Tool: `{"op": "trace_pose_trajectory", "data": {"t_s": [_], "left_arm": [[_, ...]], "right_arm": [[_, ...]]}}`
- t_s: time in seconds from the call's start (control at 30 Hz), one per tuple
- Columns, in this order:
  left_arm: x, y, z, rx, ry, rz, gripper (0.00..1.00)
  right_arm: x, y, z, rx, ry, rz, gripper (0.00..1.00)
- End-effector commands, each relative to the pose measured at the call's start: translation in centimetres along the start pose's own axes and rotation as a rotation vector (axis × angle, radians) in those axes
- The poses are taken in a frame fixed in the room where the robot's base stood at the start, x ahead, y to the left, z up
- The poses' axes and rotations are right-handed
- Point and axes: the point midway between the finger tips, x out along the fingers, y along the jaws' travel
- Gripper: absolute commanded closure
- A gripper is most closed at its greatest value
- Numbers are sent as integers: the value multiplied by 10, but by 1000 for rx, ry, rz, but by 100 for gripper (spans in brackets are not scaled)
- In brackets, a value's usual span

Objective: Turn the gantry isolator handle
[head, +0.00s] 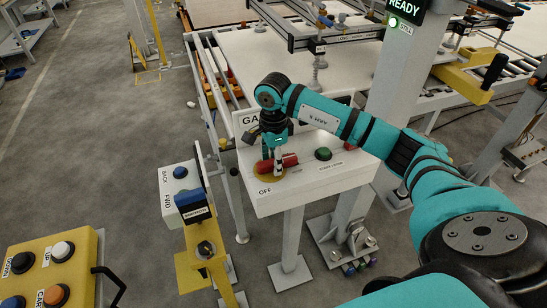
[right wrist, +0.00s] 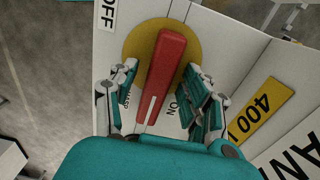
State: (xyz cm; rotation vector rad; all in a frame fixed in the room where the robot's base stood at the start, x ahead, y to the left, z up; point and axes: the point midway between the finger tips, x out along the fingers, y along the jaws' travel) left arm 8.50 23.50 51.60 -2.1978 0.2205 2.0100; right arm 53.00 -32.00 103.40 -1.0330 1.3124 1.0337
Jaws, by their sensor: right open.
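The red isolator handle (head: 289,160) sits on a yellow disc (head: 262,180) on the sloped white panel marked OFF, in the head view. My right gripper (head: 279,165) is over the handle from above and hides part of it. In the right wrist view the handle (right wrist: 165,70) lies between the two open fingers of my right gripper (right wrist: 160,90), with gaps on both sides. The handle's white stripe is at its lower end, beside the lettering ON. OFF is printed beyond the disc at the upper left. My left gripper is not in view.
A green button (head: 323,154) is right of the handle on the panel (head: 300,200). A white FWD/BACK box (head: 177,206) stands left of it. A yellow button box (head: 83,240) is at the lower left. A grey post (head: 395,80) stands behind my right arm.

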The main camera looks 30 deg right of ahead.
Motion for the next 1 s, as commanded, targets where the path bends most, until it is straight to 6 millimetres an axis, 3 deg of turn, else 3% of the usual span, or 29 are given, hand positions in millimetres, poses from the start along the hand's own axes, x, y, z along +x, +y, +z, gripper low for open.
{"op": "trace_pose_trajectory", "data": {"t_s": [0.3, 0.7, 1.0], "left_arm": [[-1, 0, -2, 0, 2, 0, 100], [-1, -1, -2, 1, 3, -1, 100], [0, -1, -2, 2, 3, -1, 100]], "right_arm": [[4, 0, 0, -1, 0, -1, 52], [3, 0, 0, -1, 0, -1, 100], [3, 0, 0, 0, 0, -1, 100]]}}
